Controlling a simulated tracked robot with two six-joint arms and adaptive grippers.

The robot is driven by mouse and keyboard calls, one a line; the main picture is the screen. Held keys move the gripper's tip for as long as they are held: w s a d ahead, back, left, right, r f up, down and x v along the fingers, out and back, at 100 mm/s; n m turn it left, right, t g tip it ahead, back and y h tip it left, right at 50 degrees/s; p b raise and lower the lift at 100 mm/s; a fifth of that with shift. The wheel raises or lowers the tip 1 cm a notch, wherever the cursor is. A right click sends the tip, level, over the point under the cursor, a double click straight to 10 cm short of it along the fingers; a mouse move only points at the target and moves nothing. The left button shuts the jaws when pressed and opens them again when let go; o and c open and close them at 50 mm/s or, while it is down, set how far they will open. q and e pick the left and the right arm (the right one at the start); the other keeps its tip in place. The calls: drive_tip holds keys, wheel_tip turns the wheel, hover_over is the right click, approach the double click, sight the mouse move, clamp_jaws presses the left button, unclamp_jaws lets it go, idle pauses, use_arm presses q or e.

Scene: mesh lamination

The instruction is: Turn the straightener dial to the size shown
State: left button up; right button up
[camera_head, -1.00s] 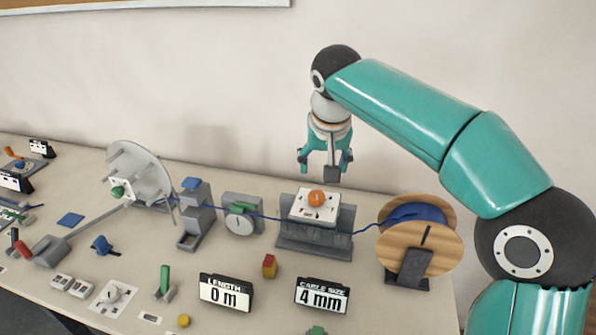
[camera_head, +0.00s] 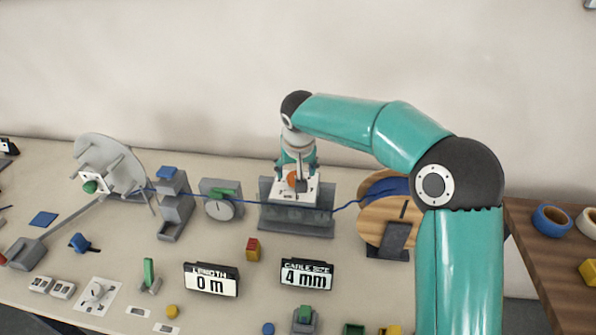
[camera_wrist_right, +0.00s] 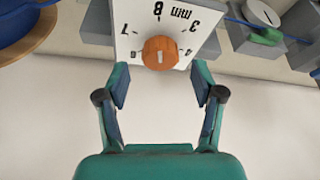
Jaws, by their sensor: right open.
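The straightener (camera_head: 290,222) is a grey block with a white dial plate, and the blue cable runs through it. Its orange dial knob (camera_head: 291,180) is partly hidden by my gripper in the head view. My right gripper (camera_head: 297,182) is above the plate. In the right wrist view the knob (camera_wrist_right: 160,53) lies just ahead of and between the fingertips of my open right gripper (camera_wrist_right: 162,88). The cable size sign (camera_head: 307,274) reads 4 mm. My left gripper is out of view.
The wooden cable reel (camera_head: 375,232) stands right of the straightener, and a grey dial gauge (camera_head: 219,207) stands left of it. A length sign (camera_head: 211,279) reads 0 m. A red and yellow block (camera_head: 253,249) sits in front. A brown side table (camera_head: 545,262) is at the right.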

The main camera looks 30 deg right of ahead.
sight(296, 176)
drive_tip(key=shift+x, duration=1.65)
drive_tip(key=shift+w, duration=0.1)
drive_tip(key=c, duration=1)
drive_tip(key=shift+d, duration=0.25)
drive_tip(key=shift+c, duration=0.6)
drive_tip(key=shift+a, duration=0.2)
drive_tip(key=shift+n, duration=0.3)
